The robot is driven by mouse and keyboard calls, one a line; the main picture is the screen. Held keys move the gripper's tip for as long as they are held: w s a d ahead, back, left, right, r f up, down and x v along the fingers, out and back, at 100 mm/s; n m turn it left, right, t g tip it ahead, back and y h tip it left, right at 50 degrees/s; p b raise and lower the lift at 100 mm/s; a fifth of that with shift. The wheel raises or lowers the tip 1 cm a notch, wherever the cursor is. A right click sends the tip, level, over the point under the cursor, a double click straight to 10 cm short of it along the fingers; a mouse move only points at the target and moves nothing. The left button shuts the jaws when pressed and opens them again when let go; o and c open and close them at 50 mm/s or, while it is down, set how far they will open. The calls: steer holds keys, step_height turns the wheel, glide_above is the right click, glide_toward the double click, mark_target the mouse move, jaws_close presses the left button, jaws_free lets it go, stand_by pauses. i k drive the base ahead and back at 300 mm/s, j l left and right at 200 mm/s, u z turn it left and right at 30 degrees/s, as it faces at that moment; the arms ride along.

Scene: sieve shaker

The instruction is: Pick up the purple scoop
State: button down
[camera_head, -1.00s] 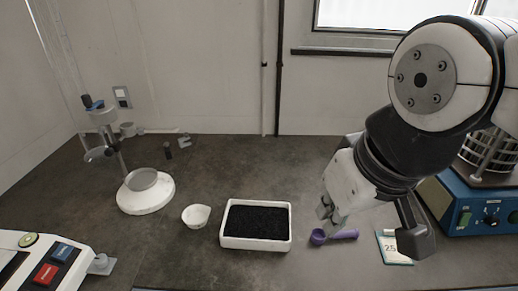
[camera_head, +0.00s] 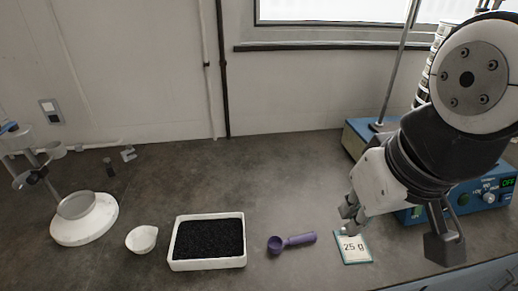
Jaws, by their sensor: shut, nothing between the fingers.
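The purple scoop (camera_head: 298,240) lies flat on the dark bench, its bowl to the left and its handle pointing right. It sits between the white tray and the "25 g" card.
A white tray (camera_head: 208,265) of black granules stands left of the scoop, with a small white bowl (camera_head: 142,239) beyond it. A blue sieve shaker (camera_head: 463,208) stands behind my arm. A ring stand (camera_head: 84,228) is far left.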

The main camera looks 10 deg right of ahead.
mark_target(275, 244)
steer(key=j+u, duration=0.1)
steer(key=u, duration=0.85)
steer(key=j+u, duration=0.15)
steer(key=u, duration=0.3)
steer(key=j+u, duration=0.1)
steer(key=u, duration=0.4)
steer(key=z, duration=2.05)
steer(key=l+u, duration=0.1)
steer(key=l, duration=1.15)
